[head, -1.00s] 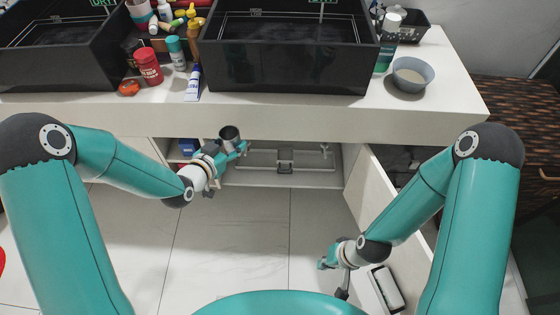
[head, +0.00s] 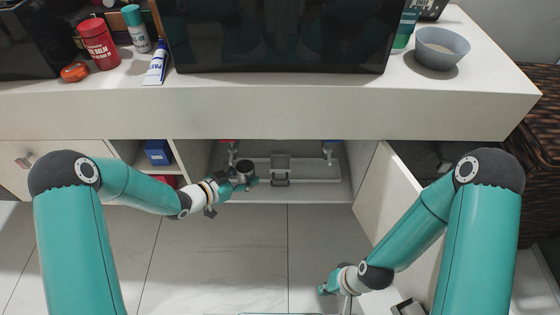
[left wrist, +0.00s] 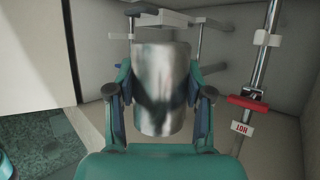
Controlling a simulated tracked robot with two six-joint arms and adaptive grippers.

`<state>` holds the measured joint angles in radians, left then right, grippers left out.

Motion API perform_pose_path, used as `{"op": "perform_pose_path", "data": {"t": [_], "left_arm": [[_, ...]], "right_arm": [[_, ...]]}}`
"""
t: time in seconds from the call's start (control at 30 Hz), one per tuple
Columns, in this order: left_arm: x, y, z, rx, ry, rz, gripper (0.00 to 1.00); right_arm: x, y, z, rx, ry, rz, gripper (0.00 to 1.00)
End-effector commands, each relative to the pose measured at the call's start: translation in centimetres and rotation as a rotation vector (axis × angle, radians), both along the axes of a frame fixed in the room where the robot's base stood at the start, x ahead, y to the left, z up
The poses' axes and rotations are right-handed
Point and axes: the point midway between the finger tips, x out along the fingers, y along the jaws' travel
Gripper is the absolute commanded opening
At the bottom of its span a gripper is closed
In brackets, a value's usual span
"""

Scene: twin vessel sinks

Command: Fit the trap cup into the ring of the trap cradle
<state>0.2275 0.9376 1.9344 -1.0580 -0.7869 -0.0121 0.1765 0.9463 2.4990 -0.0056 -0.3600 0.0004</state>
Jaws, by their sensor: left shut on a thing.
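The trap cup, a shiny metal cylinder, is in my left gripper (head: 247,184). It shows in the head view (head: 245,167) and upright in the left wrist view (left wrist: 161,85). The left gripper (left wrist: 160,100) is shut on it, one finger on each side. The trap cradle (head: 281,168), a small grey bracket on a pale frame, is inside the open cabinet, right of the cup and apart from it. I cannot make out its ring clearly. My right gripper (head: 326,289) is low over the floor by the open door; its fingers are too small to read.
The counter (head: 260,106) overhangs the cabinet. Pipes (head: 329,152) stand at the back; a red-handled valve (left wrist: 247,103) is right in the left wrist view. A blue box (head: 158,152) sits left. The open door (head: 385,200) bounds the right. The middle floor is clear.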

Motion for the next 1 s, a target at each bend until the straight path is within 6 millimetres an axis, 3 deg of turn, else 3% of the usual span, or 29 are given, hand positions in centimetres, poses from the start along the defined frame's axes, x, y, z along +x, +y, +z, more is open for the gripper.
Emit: {"op": "perform_pose_path", "data": {"t": [0.3, 0.5, 0.73, 1.0], "left_arm": [[6.1, -5.9, -0.3, 0.001, -0.005, 0.005, 0.08], [9.2, -8.8, -0.2, 0.0, -0.003, 0.008, 0.08], [10.2, -9.7, -0.4, 0.0, 0.002, 0.012, 0.08], [10.2, -9.7, -3.6, -0.001, 0.001, 0.011, 0.08]], "right_arm": [[0.0, 0.0, -2.4, 0.0, 0.0, 0.0, 0.0], [0.0, 0.0, -3.4, 0.0, 0.0, 0.0, 0.0], [0.0, 0.0, -3.8, 0.0, 0.0, 0.0, 0.0], [0.0, 0.0, -5.6, 0.0, 0.0, 0.0, 0.0]]}}
